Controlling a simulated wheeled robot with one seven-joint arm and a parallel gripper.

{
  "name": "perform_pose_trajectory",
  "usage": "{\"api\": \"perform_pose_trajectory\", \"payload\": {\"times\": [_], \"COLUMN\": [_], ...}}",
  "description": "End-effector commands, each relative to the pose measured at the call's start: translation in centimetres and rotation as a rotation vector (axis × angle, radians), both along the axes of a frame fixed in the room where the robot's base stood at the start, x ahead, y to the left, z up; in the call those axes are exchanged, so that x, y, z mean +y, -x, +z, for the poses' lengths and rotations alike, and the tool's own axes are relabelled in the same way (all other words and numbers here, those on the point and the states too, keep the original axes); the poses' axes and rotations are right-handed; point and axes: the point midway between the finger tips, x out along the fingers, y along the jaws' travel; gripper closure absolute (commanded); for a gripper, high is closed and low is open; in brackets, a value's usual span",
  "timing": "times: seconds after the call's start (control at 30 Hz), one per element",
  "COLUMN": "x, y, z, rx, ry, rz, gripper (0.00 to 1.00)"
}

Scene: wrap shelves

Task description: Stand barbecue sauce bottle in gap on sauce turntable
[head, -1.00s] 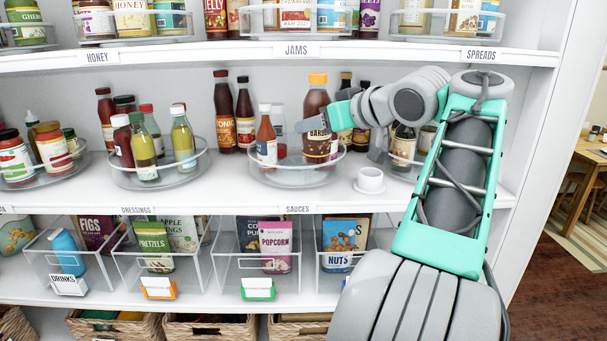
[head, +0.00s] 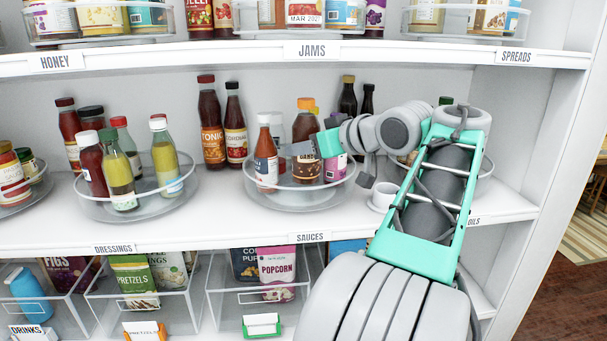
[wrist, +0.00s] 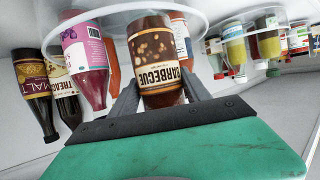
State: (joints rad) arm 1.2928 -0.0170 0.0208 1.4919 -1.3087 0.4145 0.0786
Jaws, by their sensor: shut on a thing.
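The barbecue sauce bottle (head: 306,130), dark brown with an orange cap, is upright inside the rim of the clear sauce turntable (head: 290,199) in the head view. My gripper (head: 305,150) reaches in from the right, its fingers around the bottle. The wrist view, upside down, shows the bottle (wrist: 155,60) between both fingers (wrist: 160,92), its label facing the camera. A red sauce bottle (head: 266,160) with a white cap stands to its left on the turntable, and a purple-labelled bottle (head: 336,165) to its right. I cannot tell whether the bottle's base touches the turntable floor.
Two tall bottles (head: 222,130) stand behind the turntable to the left, and dark bottles (head: 347,100) behind it to the right. The dressings turntable (head: 135,207) is at left, with bare shelf between. The jams shelf (head: 250,60) is above.

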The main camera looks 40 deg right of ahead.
Motion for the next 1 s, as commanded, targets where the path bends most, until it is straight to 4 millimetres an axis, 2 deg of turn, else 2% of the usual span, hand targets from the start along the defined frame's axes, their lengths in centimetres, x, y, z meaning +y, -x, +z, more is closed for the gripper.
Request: {"api": "perform_pose_trajectory", "payload": {"times": [0.23,0.57,0.6,0.83,1.0], "x": [0.1,0.2,0.2,0.2,0.2], "y": [-0.1,-0.1,-0.1,-0.2,-0.2], "z": [-4.0,-4.5,-4.5,-4.5,-4.5], "rx": [-0.001,-0.002,0.0,0.0,0.0], "ry": [-0.001,0.002,-0.001,-0.001,-0.001], "rz": [0.002,0.004,0.004,0.004,0.005], "gripper": [1.0,1.0,0.43,0.24,0.23]}}
